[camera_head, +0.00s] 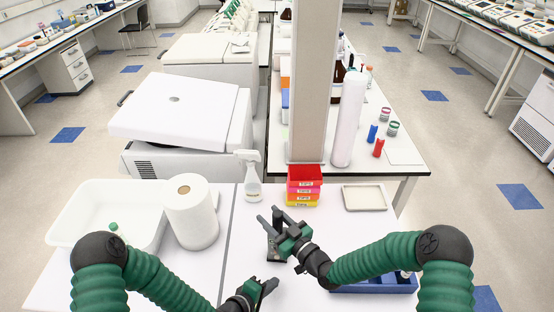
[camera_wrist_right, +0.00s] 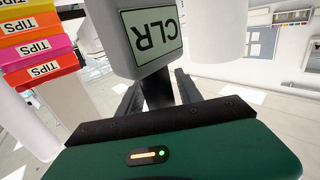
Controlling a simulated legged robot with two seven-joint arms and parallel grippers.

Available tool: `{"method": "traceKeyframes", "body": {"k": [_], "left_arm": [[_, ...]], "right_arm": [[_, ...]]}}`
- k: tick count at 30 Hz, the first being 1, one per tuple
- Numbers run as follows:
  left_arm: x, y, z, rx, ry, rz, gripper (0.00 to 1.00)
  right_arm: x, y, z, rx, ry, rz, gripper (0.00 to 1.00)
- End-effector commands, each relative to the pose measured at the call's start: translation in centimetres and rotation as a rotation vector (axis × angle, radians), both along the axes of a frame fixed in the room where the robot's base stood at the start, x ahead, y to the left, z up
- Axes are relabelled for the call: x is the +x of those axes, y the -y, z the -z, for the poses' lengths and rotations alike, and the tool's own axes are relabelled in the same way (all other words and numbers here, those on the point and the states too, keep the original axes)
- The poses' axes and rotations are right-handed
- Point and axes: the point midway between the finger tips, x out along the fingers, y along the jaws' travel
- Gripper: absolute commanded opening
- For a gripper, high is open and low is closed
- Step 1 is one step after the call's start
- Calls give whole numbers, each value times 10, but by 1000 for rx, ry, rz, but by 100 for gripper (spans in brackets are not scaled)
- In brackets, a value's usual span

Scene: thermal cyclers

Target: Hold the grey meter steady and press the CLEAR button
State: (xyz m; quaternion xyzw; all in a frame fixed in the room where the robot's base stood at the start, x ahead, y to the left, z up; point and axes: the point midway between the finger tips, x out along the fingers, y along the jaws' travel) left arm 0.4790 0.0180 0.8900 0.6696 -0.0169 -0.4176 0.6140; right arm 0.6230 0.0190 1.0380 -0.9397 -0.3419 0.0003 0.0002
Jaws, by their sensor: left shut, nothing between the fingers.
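The grey meter (camera_wrist_right: 137,50) fills the upper middle of the right wrist view. Its pale green panel (camera_wrist_right: 152,33) reads CLR, upside down in that view. A dark post (camera_wrist_right: 157,88) runs below the meter. My right gripper (camera_wrist_right: 158,92) has a finger on each side of this post; whether they touch it is unclear. In the head view my right gripper (camera_head: 269,216) is at a dark upright (camera_head: 278,214) above a dark base (camera_head: 272,256) on the bench. My left gripper (camera_head: 272,286) is shut and empty, lower and apart from it. No button can be made out.
Stacked TIPS boxes (camera_head: 304,187) stand behind my right gripper, with a spray bottle (camera_head: 250,177) to their left. A paper roll (camera_head: 191,212) and a white tub (camera_head: 72,212) are at left. A shallow tray (camera_head: 364,197) is farther right.

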Motion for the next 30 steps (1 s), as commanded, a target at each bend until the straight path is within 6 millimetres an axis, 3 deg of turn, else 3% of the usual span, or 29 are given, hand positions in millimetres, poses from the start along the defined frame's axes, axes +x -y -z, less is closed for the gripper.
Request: {"method": "traceKeyframes", "body": {"k": [14,24,30], "left_arm": [[0,0,0,0,0,0,0],[0,0,0,0,0,0,0],[0,0,0,0,0,0,0]], "right_arm": [[-7,7,0,-1,-1,1,53],[-70,61,1,-1,-3,3,53],[-89,76,2,-1,-2,0,53]]}}
